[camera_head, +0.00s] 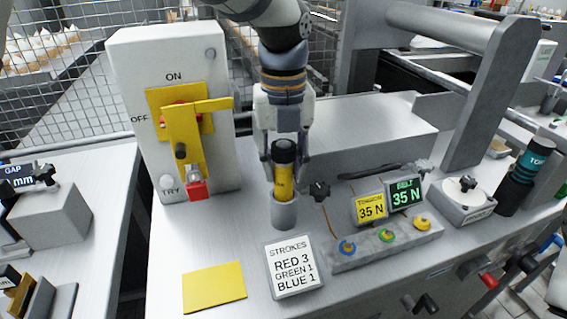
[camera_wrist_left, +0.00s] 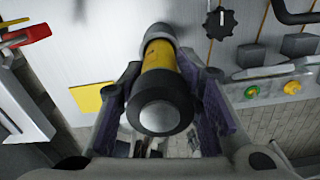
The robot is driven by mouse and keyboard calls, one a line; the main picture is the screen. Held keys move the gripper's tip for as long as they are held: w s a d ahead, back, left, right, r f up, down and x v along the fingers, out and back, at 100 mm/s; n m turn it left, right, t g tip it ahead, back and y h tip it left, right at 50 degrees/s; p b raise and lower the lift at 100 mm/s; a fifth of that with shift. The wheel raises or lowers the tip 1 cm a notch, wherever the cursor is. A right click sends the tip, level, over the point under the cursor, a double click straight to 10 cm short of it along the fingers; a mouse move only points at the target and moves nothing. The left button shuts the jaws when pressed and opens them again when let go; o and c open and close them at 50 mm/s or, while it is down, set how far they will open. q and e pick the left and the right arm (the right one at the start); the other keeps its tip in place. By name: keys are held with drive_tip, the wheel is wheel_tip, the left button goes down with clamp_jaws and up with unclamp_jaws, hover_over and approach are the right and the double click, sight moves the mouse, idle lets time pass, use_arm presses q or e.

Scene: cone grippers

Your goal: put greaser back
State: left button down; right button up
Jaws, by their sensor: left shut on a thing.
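The greaser (camera_head: 283,186) is a yellow cylinder with a black cap, standing upright. Its lower end is at the mouth of a grey cylindrical holder (camera_head: 284,214) and looks to be inside it; how deep is hidden. My left gripper (camera_head: 285,165) comes down from above, shut on the greaser, with one finger on each side near the cap. In the left wrist view the greaser (camera_wrist_left: 159,58) lies between the fingers (camera_wrist_left: 163,112), its dark cap toward the camera and its far end at the grey holder (camera_wrist_left: 157,30).
A white switch box (camera_head: 130,70) with a yellow lever stands left of the holder. A strokes card (camera_head: 293,268), a yellow sheet (camera_head: 214,287) and a grey bar (camera_head: 385,245) with coloured fittings lie in front. A black knob (camera_head: 319,191) sits close right of the holder.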

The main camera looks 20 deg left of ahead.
use_arm(q)
drive_tip(key=c, duration=1.1)
unclamp_jaws()
drive_tip(key=shift+f, duration=0.1)
wheel_tip(320, 180, up, 12)
drive_tip(key=shift+r, duration=0.15)
